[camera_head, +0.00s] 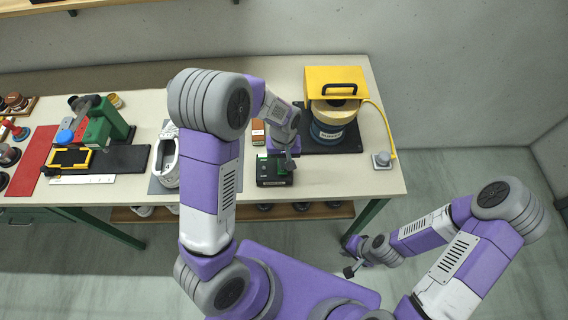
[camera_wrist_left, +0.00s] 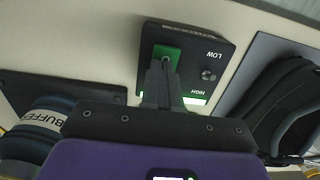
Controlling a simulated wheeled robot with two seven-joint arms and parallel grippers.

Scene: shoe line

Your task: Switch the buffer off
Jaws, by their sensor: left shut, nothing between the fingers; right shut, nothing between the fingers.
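The buffer (camera_head: 333,125) stands at the back right of the table, with a yellow hood and a blue and tan drum. Its BUFFER label shows in the left wrist view (camera_wrist_left: 40,119). A black control box (camera_head: 266,183) lies in front of it. In the left wrist view the box (camera_wrist_left: 203,42) bears LOW and HIGH marks, a round knob (camera_wrist_left: 208,75) and a green switch area (camera_wrist_left: 172,50). My left gripper (camera_head: 290,163) is shut, its tips at the green area (camera_wrist_left: 163,66); I cannot tell if they touch. My right gripper (camera_head: 349,271) is shut, below the table edge.
A grey button box (camera_head: 381,160) with a yellow cable sits at the table's right end. A white shoe (camera_head: 168,163) stands on a grey mat left of my left arm. A green press (camera_head: 101,122) stands further left.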

